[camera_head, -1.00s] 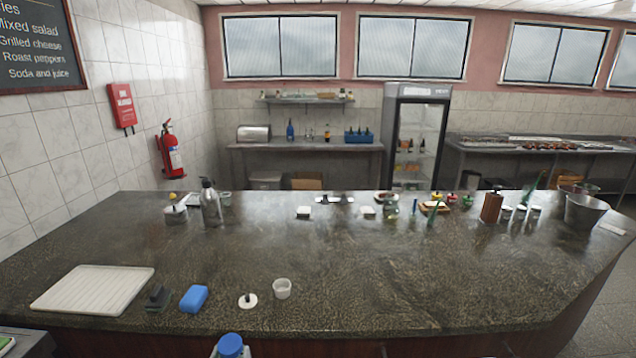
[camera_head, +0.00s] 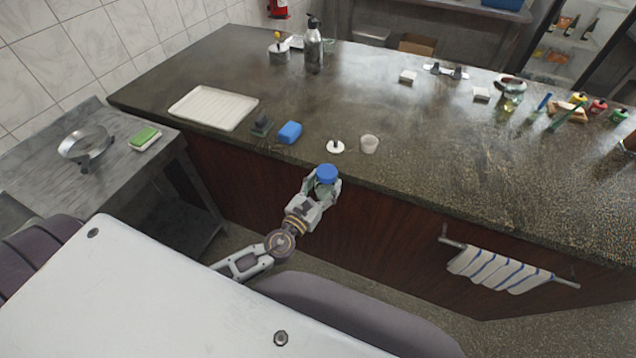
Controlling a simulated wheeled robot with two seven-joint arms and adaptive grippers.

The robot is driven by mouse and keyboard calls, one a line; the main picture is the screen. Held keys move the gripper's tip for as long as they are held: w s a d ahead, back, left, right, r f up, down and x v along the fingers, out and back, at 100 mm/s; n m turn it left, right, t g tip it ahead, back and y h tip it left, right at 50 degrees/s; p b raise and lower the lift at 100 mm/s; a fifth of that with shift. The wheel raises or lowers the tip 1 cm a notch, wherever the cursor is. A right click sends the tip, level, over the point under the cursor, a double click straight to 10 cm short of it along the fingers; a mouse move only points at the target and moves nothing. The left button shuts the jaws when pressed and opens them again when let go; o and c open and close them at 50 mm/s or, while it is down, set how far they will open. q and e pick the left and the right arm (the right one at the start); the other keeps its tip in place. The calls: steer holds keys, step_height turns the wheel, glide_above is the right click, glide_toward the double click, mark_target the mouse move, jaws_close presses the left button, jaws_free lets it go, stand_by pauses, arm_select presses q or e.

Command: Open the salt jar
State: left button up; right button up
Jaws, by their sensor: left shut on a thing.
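My left gripper (camera_head: 321,189) is in front of the counter's front edge. It is shut on a jar with a round blue lid (camera_head: 327,174); the lid sits on top, and the fingers hide most of the body. No label is readable, so I cannot confirm that it is the salt jar. On the counter just beyond it are a flat white disc with a dark knob (camera_head: 336,147) and a small white cup (camera_head: 369,144), apart from each other. My right gripper is not in view.
The dark counter (camera_head: 430,160) has free room right of the cup. A blue sponge (camera_head: 290,132), a dark block (camera_head: 262,126) and a white ridged tray (camera_head: 213,108) lie to the left. A striped towel (camera_head: 500,270) hangs on the counter front. A side table (camera_head: 110,165) stands left.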

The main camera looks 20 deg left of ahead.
arm_select(q)
steer(key=w+d+r+m+g+h, duration=0.1)
steer(key=d+r+m+g+h, duration=0.3)
steer(key=d+r+h, duration=0.5)
steer(key=shift+d+m, duration=1.3)
steer(key=shift+d, duration=0.8)
steer(key=shift+r, duration=0.1)
